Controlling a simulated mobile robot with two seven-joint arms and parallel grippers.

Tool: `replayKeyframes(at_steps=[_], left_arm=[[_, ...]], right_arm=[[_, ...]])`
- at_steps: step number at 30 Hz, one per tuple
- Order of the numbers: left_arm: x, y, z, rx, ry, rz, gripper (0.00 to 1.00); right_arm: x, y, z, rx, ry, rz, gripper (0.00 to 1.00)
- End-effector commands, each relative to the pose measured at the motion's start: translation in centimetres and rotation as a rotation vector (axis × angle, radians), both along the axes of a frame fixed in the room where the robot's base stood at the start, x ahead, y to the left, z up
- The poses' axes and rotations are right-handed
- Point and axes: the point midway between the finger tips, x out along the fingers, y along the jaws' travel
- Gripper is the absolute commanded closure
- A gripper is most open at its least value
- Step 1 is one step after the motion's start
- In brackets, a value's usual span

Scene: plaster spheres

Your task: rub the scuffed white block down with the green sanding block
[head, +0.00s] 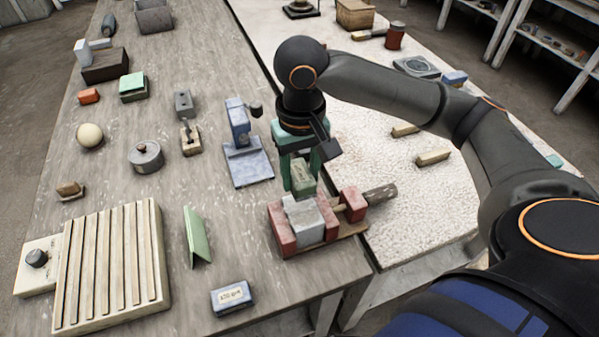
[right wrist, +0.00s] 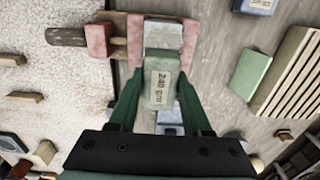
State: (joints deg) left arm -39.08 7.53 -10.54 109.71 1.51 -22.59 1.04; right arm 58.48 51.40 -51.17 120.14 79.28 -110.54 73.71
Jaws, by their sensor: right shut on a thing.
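The white block (head: 306,219), greyish on top, is clamped between the red jaws of a vise (head: 281,227) near the table's right edge. It also shows in the right wrist view (right wrist: 164,35), partly hidden by the sanding block. My right gripper (head: 302,176), with green fingers, is shut on the green sanding block (head: 303,184). The sanding block's label reads "240 grit" in the right wrist view (right wrist: 161,84). It is just over the back end of the white block; I cannot tell whether they touch. My left gripper is not in view.
A blue labelled block (head: 231,297), a green angled piece (head: 197,237) and a slatted rack (head: 110,265) lie left of the vise. A blue stand (head: 248,163) is close to my right gripper's left.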

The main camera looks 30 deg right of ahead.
Motion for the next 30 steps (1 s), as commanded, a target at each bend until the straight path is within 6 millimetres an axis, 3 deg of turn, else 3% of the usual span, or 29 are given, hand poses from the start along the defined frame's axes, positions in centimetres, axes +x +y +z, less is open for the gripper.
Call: replayKeyframes(at_steps=[1,6,12,22,30], left_arm=[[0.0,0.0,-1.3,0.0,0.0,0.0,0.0],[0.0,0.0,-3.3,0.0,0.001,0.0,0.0],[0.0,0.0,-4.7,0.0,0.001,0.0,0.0],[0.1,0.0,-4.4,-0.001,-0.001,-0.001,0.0],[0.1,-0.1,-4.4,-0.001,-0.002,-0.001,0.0]], right_arm=[[0.0,0.0,-1.0,0.001,-0.001,0.0,1.0],[0.0,0.0,-2.4,0.001,-0.002,0.0,1.0],[0.0,0.0,-3.3,0.0,-0.001,0.0,1.0],[-0.3,0.1,-4.8,-0.001,0.001,0.0,1.0],[-0.3,0.1,-4.9,0.0,0.0,0.001,1.0]])
